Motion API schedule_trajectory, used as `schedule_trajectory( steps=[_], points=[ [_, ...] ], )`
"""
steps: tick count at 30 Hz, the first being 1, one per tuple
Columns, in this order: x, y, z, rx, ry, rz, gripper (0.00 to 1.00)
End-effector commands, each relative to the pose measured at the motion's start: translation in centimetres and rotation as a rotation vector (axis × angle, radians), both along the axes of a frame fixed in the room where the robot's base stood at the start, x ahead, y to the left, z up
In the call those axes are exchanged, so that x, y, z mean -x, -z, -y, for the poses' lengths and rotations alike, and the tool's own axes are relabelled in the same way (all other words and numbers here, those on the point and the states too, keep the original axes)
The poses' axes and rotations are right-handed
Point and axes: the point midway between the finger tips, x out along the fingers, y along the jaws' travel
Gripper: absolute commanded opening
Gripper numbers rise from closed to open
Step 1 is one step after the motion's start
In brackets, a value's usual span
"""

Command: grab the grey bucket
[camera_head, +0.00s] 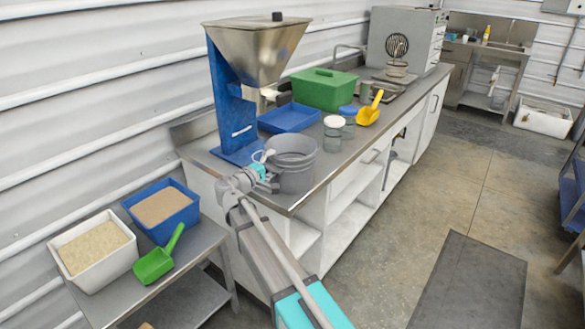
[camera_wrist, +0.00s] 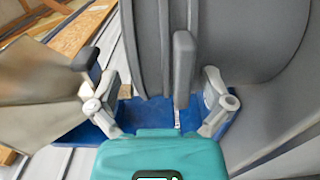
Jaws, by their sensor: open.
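The grey bucket (camera_head: 292,165) stands upright on the near end of the steel counter, open at the top. My gripper (camera_head: 265,175) is at its left side, close to the wall. In the wrist view the bucket (camera_wrist: 245,50) fills the upper middle and right as curved grey surfaces. There my gripper (camera_wrist: 134,60) has its fingers spread, with part of the bucket between them. The right finger overlaps the bucket in the picture; I cannot tell whether either finger touches it.
The hopper (camera_head: 258,50) on its blue stand (camera_head: 230,95) is behind the bucket. A blue tray (camera_head: 289,118), lidded jars (camera_head: 333,133), a green box (camera_head: 323,88) and a yellow scoop (camera_head: 370,108) stand farther back. A low table at left holds two filled bins and a green scoop (camera_head: 157,258).

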Motion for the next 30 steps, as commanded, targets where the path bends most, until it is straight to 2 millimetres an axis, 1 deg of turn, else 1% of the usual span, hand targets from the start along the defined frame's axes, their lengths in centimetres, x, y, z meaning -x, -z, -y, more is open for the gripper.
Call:
schedule_trajectory(
  steps=[12, 13, 17, 18, 20, 21, 23, 24, 26, 27, 28, 30],
  points=[
    [0.03, 0.0, 0.02, 0.0, 0.001, 0.0, 1.0],
    [0.03, 0.0, 0.02, 0.0, 0.001, 0.0, 0.98],
    [0.03, 0.0, 0.01, 0.0, 0.001, 0.0, 0.74],
    [0.03, 0.0, 0.01, 0.0, 0.001, 0.0, 0.67],
    [0.03, 0.0, 0.0, 0.0, 0.001, 0.0, 0.55],
    [0.03, 0.0, 0.02, 0.0, 0.001, 0.0, 0.48],
    [0.03, 0.0, 0.01, 0.0, 0.001, 0.0, 0.37],
    [0.03, 0.0, 0.01, 0.0, 0.001, 0.0, 0.29],
    [0.03, 0.01, 0.01, 0.0, 0.001, 0.0, 0.18],
    [0.03, 0.01, 0.01, 0.0, 0.001, 0.0, 0.11],
    [0.03, -0.02, 0.01, 0.001, 0.001, 0.001, 0.08],
    [0.03, -0.01, 0.01, 0.001, 0.001, 0.001, 0.08]
  ],
)
